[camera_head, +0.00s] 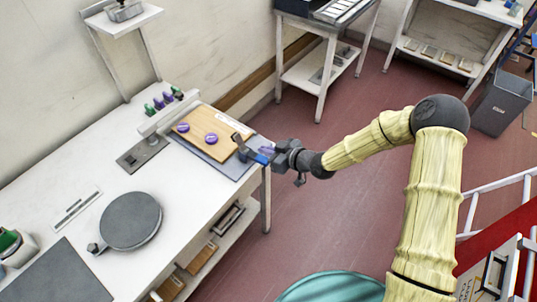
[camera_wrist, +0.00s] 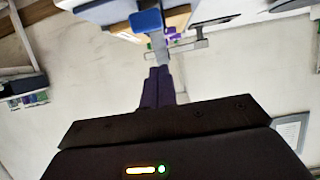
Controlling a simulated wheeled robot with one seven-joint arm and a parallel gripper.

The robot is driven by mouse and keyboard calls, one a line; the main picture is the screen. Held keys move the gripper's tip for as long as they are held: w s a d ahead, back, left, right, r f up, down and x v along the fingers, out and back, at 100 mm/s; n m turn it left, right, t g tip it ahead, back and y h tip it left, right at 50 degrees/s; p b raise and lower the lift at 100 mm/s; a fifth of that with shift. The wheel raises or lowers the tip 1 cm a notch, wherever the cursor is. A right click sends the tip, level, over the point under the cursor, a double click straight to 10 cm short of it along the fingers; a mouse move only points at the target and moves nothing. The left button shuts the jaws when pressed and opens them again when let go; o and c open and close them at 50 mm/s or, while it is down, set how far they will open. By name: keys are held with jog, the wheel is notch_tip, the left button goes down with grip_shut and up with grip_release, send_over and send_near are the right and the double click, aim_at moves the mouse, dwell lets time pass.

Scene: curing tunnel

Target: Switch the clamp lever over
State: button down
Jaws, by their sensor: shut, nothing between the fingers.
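The clamp lever, with a blue end (camera_head: 261,159) and a dark grey body (camera_head: 241,143), is at the right edge of the white bench, beside a wooden board. In the wrist view its blue end (camera_wrist: 147,21) shows at top centre with a grey arm below it. My gripper (camera_head: 268,150) is at the lever's blue end, just off the bench edge. In the wrist view my gripper (camera_wrist: 159,70) has its purple fingers together and empty, pointing at the lever's grey arm. I cannot tell whether they touch it.
The wooden board (camera_head: 200,117) carries purple round pieces and lies on a grey plate. A white rail (camera_head: 163,117), small green and purple bottles (camera_head: 160,103) and a grey round plate (camera_head: 131,221) stand left of it. Open red floor (camera_head: 310,220) lies right of the bench.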

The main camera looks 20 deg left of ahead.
jog(key=b+v, duration=0.2)
jog(key=v, duration=0.8)
jog(key=shift+r, duration=0.15)
jog(key=shift+w, duration=0.15)
jog(key=d+m+t+h, duration=0.1)
jog(key=d+m+h, duration=0.65)
jog(key=d, duration=1.05)
jog(key=s+d+r+m+g+h, duration=0.1)
jog(key=s+d+r+m+h, duration=0.4)
jog(key=s+d, duration=0.6)
notch_tip(320, 180, up, 3)
jog(key=d+m, duration=0.1)
jog(key=m, duration=0.2)
jog(key=shift+s+d, duration=0.2)
jog(key=shift+f+h, duration=0.1)
jog(key=shift+h, duration=0.15)
